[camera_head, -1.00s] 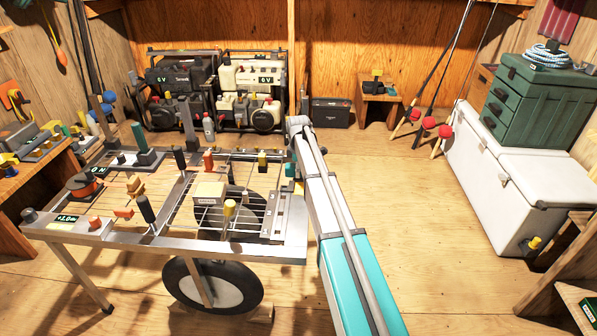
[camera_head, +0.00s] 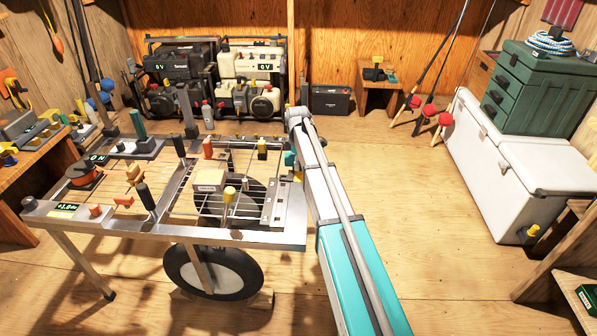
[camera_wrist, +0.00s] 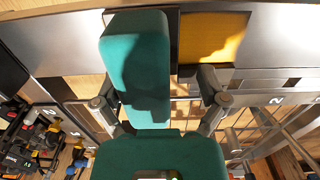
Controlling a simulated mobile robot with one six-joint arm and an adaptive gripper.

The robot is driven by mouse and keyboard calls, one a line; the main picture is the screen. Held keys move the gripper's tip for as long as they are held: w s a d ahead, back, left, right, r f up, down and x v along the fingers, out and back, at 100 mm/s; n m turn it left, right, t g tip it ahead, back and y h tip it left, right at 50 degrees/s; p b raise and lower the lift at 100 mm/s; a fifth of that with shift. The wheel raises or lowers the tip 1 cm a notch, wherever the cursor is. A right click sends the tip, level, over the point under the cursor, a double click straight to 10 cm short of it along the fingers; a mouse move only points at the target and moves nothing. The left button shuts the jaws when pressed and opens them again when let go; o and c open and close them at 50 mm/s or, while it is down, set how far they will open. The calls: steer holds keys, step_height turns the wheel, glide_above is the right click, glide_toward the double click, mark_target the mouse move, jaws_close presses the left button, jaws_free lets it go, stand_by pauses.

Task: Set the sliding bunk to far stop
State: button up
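A metal wheeled frame (camera_head: 172,237) with rails and coloured handles stands at the left in the head view. A teal padded block (camera_head: 289,159), which looks like the sliding bunk, is at its right end, beside my arm. In the wrist view the teal block (camera_wrist: 135,70) stands between the two grey fingers of my gripper (camera_wrist: 160,98). The left finger is close to it or touching; a gap shows before the right finger. A yellow patch (camera_wrist: 212,38) lies right of the block. My gripper is mostly hidden in the head view. I cannot tell the bunk's position along its travel.
A white cooler (camera_head: 510,185) with a green tackle box (camera_head: 540,100) stands at the right. Two machines (camera_head: 247,80) and a black case (camera_head: 330,100) are at the back. A cluttered bench (camera_head: 35,140) is at the left. The floor right of my arm is clear.

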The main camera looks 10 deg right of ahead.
steer(key=s+a, duration=0.1)
steer(key=s, duration=0.3)
steer(key=s+a, duration=0.2)
steer(key=s, duration=0.3)
steer(key=s+a, duration=0.1)
steer(key=s, duration=0.4)
steer(key=shift+a, duration=0.25)
steer(key=shift+w+r+p, duration=0.25)
steer(key=shift+r+p, duration=0.35)
step_height(320, 180, up, 13)
steer(key=p, duration=1.3)
steer(key=s+m, duration=0.5)
steer(key=s, duration=0.4)
steer(key=shift+a+r+m, duration=0.15)
steer(key=shift+a+m, duration=0.15)
steer(key=shift+a, duration=0.1)
steer(key=n, duration=0.5)
glide_above(294, 196)
steer(key=shift+w+d+f+n, duration=0.25)
steer(key=shift+w+f+n, duration=0.1)
steer(key=shift+w, duration=0.25)
steer(key=shift+f+b, duration=0.1)
steer(key=shift+b, duration=0.2)
